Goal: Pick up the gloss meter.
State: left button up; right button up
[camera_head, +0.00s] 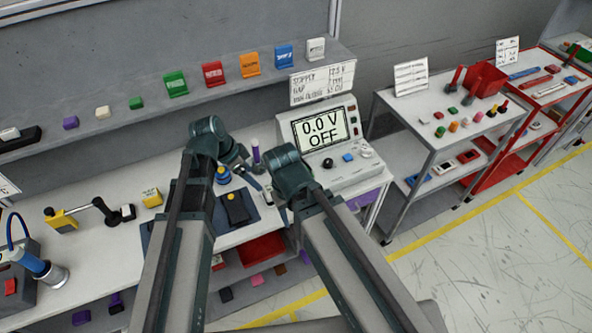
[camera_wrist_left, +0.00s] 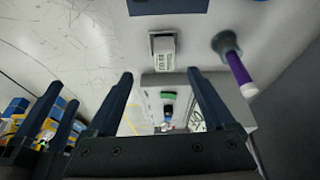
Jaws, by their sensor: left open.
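A small pale box with a printed label (camera_wrist_left: 163,47), which looks most like the gloss meter, stands on the bench in the left wrist view. It lies beyond and between my left fingertips, apart from them.
A purple-handled tool (camera_head: 256,158) stands upright near the left gripper. A dark block (camera_head: 237,208) lies on the mat. A grey supply unit (camera_head: 340,173) reading "0.0 V OFF" stands to the right. A yellow block (camera_head: 152,198) sits to the left. Behind runs a shelf (camera_head: 128,122) with coloured items.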

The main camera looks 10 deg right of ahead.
aim_at(270, 188)
pick_arm(q)
jog(key=shift+m, duration=0.3)
jog(key=b+x, duration=0.5)
jog(key=w+d+b+x, duration=0.1)
jog(key=b+x, duration=0.2)
jog(key=shift+w, duration=0.15)
pick_arm(e)
notch_tip(270, 188, down, 8)
jog(key=shift+w+d+r, duration=0.2)
jog(key=shift+d, duration=0.15)
pick_arm(q)
jog(key=shift+d+f, duration=0.1)
jog(key=b+x, duration=0.5)
jog(key=shift+w, duration=0.1)
pick_arm(e)
notch_tip(270, 188, down, 5)
jog(key=shift+r, duration=0.15)
pick_arm(q)
grip_shut()
